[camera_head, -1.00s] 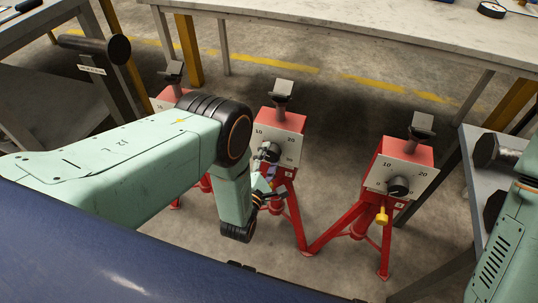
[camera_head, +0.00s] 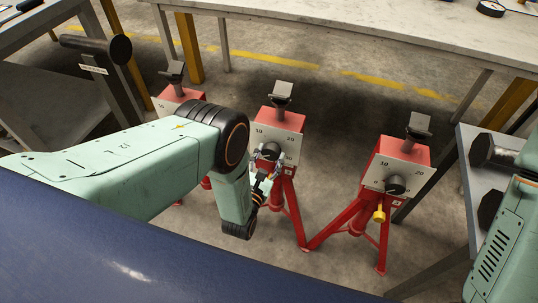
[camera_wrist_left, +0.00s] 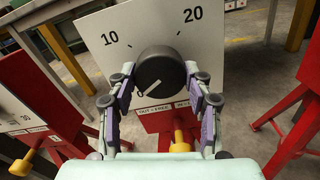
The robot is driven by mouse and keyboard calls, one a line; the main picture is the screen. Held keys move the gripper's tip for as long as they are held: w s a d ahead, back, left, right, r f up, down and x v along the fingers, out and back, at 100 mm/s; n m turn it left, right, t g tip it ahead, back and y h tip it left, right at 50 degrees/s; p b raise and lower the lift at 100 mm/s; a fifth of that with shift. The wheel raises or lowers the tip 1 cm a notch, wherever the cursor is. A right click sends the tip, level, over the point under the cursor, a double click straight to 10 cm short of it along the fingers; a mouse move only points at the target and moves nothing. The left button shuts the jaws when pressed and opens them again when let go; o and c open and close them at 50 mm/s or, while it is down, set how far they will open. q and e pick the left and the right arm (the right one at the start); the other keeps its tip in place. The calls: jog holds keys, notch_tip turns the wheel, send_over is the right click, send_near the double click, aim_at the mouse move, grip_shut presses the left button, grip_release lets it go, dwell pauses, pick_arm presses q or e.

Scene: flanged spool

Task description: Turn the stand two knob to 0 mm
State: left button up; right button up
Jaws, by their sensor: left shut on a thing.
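Three red stands with white dial plates stand in a row in the head view. My left gripper (camera_head: 266,160) is at the black knob (camera_head: 270,151) of the middle stand (camera_head: 282,122). In the left wrist view the gripper (camera_wrist_left: 163,98) has one finger on each side of the round knob (camera_wrist_left: 160,73) and is shut on it. The knob's white pointer line points to the lower left. My right gripper is out of view.
The right stand (camera_head: 400,160) has its own knob and a yellow pin (camera_head: 379,213). The left stand (camera_head: 180,97) is partly behind my left arm. A yellow pin (camera_wrist_left: 181,138) sits below the held knob. A workbench (camera_head: 340,22) runs along the back.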

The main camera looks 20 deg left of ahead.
pick_arm(q)
jog(key=shift+n, duration=0.7)
jog(key=o, duration=1.2)
jog(key=shift+c, duration=0.2)
jog(key=shift+s, duration=0.1)
jog(key=s, duration=0.7)
jog(key=shift+s, duration=0.15)
jog(key=shift+a, duration=0.1)
